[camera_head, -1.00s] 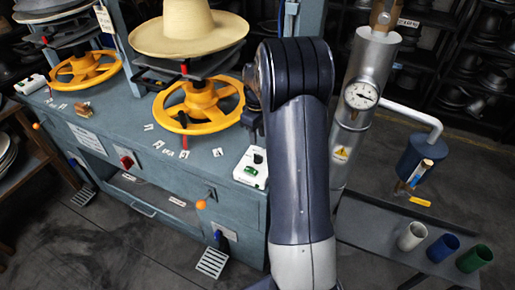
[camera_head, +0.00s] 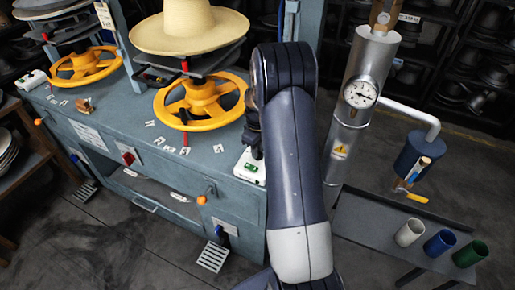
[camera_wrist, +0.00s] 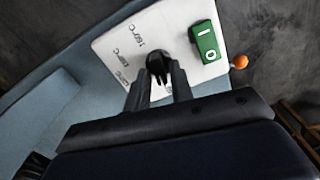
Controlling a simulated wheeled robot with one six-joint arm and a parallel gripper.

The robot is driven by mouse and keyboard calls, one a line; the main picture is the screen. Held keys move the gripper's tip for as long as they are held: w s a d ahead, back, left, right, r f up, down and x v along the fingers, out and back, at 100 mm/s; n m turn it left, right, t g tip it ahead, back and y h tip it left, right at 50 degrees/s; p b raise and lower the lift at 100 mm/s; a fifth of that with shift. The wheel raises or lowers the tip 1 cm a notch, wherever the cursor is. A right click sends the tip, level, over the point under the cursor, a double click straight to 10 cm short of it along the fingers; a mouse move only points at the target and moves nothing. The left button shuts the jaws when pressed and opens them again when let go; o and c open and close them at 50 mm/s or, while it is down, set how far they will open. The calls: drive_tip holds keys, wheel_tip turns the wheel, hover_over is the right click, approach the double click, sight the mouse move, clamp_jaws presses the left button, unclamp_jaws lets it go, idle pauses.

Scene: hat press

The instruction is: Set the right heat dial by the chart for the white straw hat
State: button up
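The straw hat (camera_head: 190,28) looks pale tan and sits on the right press above a yellow handwheel (camera_head: 200,101). The right heat control is a white box (camera_head: 246,178) on the bench's right corner. In the wrist view its black dial (camera_wrist: 158,64) stands beside printed temperature labels (camera_wrist: 126,52), too small to read surely. My gripper (camera_wrist: 160,86) is open, with one finger on each side of the dial. I cannot tell whether the fingers touch it. In the head view my gripper (camera_head: 254,150) hides the dial.
A green rocker switch (camera_wrist: 207,42) sits close beside the dial. An orange-knobbed lever (camera_head: 204,194) sticks out of the bench front. A steel boiler with a gauge (camera_head: 360,94) stands right of my arm. White cards (camera_head: 160,141) lie on the bench.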

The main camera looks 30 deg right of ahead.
clamp_jaws()
drive_tip(key=m+b, duration=0.2)
drive_tip(key=m, duration=0.1)
drive_tip(key=shift+d+m+b, duration=0.15)
drive_tip(key=shift+m+b, duration=0.6)
drive_tip(key=shift+m, duration=1.65)
drive_tip(key=shift+o, duration=1.4)
unclamp_jaws()
